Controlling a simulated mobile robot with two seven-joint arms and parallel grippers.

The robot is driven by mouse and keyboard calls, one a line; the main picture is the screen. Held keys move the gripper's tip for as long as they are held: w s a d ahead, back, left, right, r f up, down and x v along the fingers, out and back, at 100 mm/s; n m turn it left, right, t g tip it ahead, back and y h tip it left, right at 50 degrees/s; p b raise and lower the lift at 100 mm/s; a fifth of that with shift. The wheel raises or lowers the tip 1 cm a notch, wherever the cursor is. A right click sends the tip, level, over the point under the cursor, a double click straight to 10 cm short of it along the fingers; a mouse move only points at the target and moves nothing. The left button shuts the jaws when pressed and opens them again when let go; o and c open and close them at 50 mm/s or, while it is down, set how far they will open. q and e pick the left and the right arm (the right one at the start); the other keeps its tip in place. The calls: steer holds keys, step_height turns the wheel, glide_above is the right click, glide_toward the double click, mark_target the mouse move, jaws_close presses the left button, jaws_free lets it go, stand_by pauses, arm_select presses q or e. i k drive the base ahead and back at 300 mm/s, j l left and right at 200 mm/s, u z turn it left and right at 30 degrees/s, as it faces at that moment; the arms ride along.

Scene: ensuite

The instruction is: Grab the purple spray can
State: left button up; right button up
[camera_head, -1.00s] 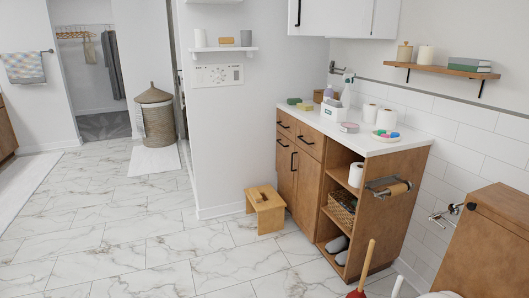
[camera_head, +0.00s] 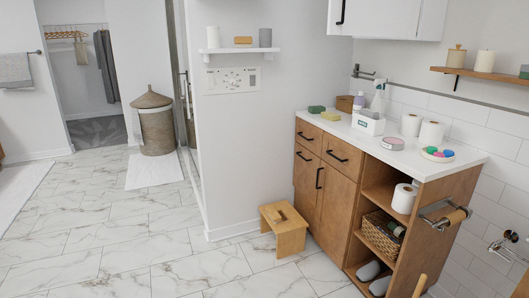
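A small pale purple item (camera_head: 359,101), too small to tell for certain as a spray can, stands upright at the white caddy (camera_head: 368,125) on the counter. A white spray bottle with a teal nozzle (camera_head: 377,100) stands beside it, to its right. The caddy hides the lower part of both. The caddy rests on the white countertop (camera_head: 400,160) of the wooden cabinet. Neither of my grippers shows in the head view.
On the counter are sponges (camera_head: 330,116), a brown box (camera_head: 344,104), toilet rolls (camera_head: 431,134), a pink-topped tin (camera_head: 393,143) and a dish (camera_head: 437,154). A wooden stool (camera_head: 285,230) stands before the cabinet. The marble floor (camera_head: 150,240) at left is mostly clear.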

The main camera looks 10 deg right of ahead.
mark_target(359, 104)
steer(key=i+j, duration=0.15)
steer(key=i, duration=0.5)
steer(key=i+j, duration=0.15)
steer(key=i, duration=0.45)
